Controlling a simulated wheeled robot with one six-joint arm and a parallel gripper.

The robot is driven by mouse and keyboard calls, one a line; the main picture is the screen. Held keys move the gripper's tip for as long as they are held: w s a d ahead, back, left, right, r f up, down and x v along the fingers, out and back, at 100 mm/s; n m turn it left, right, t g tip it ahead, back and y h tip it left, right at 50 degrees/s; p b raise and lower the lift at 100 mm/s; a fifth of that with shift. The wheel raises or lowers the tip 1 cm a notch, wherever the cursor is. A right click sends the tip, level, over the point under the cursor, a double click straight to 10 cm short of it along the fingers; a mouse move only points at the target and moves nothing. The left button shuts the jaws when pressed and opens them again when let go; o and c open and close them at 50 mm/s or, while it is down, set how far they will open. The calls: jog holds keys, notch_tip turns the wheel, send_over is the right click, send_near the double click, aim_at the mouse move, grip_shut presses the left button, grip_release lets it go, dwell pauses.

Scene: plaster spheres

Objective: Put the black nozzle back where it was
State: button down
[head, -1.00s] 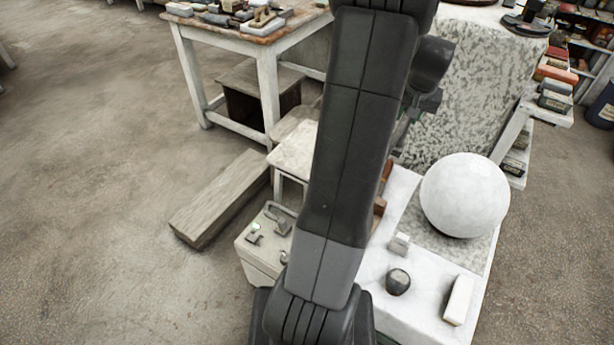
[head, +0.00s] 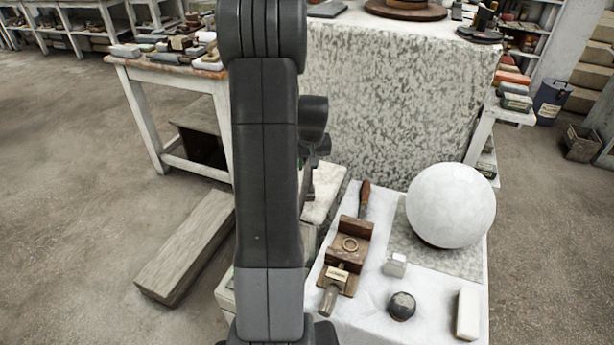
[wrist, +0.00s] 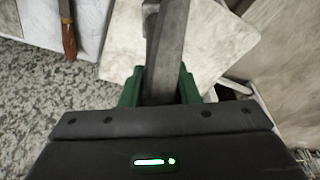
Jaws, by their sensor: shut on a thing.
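My gripper shows in the wrist view (wrist: 160,88), its green fingers shut on a long dark grey, tube-like piece, which I take for the black nozzle (wrist: 168,45). The piece points away from the gripper, over a pale, streaked top. Its far end is partly out of clear sight. In the head view my arm hides most of the gripper and the nozzle; only a small dark part with a trace of green shows beside the arm.
A speckled block (head: 400,100) stands behind. A beam (head: 185,245) lies on the floor.

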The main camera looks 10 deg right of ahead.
aim_at(308, 173)
jog(key=shift+f, duration=1.85)
jog(key=shift+f, duration=0.2)
jog(key=c, duration=1.1)
grip_release()
jog(key=shift+r, duration=0.1)
jog(key=v, duration=1.2)
jog(key=shift+r, duration=0.15)
